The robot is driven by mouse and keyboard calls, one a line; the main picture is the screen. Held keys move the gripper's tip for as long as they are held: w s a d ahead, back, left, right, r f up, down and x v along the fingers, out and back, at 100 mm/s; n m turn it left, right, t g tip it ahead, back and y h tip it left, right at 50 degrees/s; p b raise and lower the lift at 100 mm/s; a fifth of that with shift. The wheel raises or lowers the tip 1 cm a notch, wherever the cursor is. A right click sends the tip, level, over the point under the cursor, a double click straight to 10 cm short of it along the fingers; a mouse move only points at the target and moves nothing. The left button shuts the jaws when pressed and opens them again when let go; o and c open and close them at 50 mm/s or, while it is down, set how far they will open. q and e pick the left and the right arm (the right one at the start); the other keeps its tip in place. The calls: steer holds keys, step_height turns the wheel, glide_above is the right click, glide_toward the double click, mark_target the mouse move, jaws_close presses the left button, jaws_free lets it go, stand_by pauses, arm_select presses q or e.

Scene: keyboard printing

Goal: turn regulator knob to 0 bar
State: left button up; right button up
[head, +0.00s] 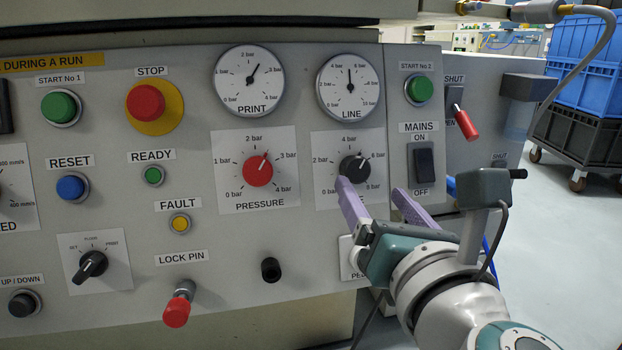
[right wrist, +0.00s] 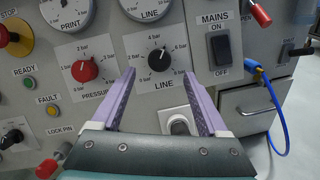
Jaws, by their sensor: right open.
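The black LINE knob (head: 354,169) sits on a white dial plate, its pointer tilted up and right, past the 4 bar mark. It also shows in the right wrist view (right wrist: 159,60). The red PRESSURE knob (head: 257,173) is to its left, pointer between 2 and 3 bar; it also shows in the right wrist view (right wrist: 85,70). My right gripper (head: 371,188) is open and empty. In the right wrist view its purple fingers (right wrist: 159,74) stand on either side of the LINE dial, apart from the knob. My left gripper is not in view.
The MAINS switch (head: 424,165) is close right of the LINE dial. A red-handled lever (head: 464,122) and a blue cable (right wrist: 272,110) are further right.

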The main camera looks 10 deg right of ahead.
mark_target(358, 172)
steer(key=w+b, duration=0.1)
steer(key=w, duration=0.5)
steer(key=shift+d, duration=0.15)
steer(key=shift+c, duration=0.4)
jaws_close()
